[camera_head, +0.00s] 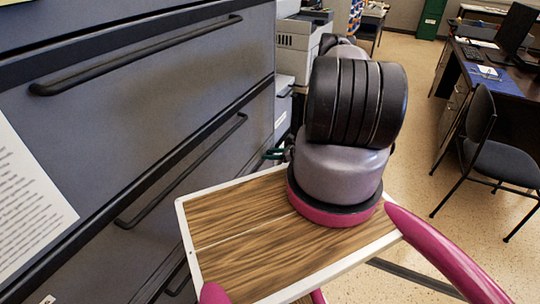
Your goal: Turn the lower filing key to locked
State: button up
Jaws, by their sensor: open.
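I cannot make out the lower filing key or its lock. The grey filing cabinet (150,120) fills the left side, with its drawers closed. A small dark green piece (273,154) shows near the cabinet's right edge, just left of my arm. It is too small and too covered to tell what it is. My arm's grey, black and pink links stand in the middle of the picture and hide what lies behind them. I cannot make out my gripper; its fingertips are not visible.
Long dark handles (140,58) stick out from the cabinet drawers. A white printed sheet (28,195) is on the cabinet at left. A printer (296,42) stands behind. A dark chair (500,140) and a desk (515,105) are at right. Speckled floor is open between.

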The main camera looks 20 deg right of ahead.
grip_shut()
dwell(0.4)
jog(key=m+y, duration=0.2)
jog(key=m, duration=0.2)
jog(key=m+g+y, duration=0.1)
jog(key=m+y, duration=0.1)
jog(key=m, duration=0.2)
jog(key=f+m+y, duration=0.1)
jog(key=m+y, duration=0.2)
jog(key=m, duration=0.2)
jog(key=shift+w+d+g, duration=0.3)
jog(key=shift+d+g, duration=0.1)
jog(key=shift+m, duration=0.4)
dwell(0.4)
